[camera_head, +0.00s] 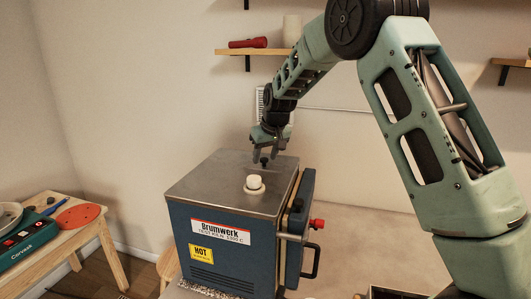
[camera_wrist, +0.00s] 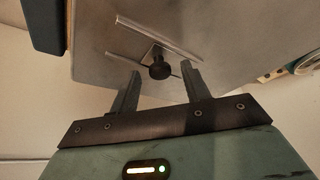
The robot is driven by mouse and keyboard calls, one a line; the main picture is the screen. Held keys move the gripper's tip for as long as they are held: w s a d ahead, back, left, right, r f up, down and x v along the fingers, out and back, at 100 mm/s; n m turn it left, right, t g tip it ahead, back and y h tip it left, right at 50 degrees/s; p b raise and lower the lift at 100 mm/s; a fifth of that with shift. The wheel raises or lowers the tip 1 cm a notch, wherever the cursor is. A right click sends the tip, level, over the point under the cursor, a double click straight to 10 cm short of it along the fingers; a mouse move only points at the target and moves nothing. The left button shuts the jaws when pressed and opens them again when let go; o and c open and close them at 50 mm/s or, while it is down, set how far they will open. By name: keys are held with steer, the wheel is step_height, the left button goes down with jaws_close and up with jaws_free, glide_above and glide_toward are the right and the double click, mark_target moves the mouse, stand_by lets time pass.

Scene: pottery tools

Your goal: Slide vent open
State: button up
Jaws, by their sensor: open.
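The vent slider has a small black knob (camera_wrist: 159,70) on a metal plate, between two thin rails on top of the kiln. In the head view the knob (camera_head: 264,160) shows near the back of the kiln's grey lid (camera_head: 205,187). My gripper (camera_head: 267,157) is open above the back of the lid, pointing down. In the wrist view its two fingers (camera_wrist: 162,76) stand on either side of the knob, apart from each other. I cannot tell whether either finger touches it. The vent opening itself is not visible.
A white plug (camera_head: 254,183) stands on the lid in front of my gripper. The kiln's door side has a red knob (camera_head: 318,224) and a black handle (camera_head: 311,261). A wooden shelf (camera_head: 253,52) is on the wall behind.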

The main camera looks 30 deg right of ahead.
jaws_close()
steer(key=s+d+b, duration=0.2)
steer(key=s+d, duration=0.1)
steer(key=shift+d+f+b, duration=0.1)
steer(key=shift+d+b, duration=0.05)
steer(key=shift+b, duration=0.15)
steer(key=shift+s, duration=0.1)
jaws_free()
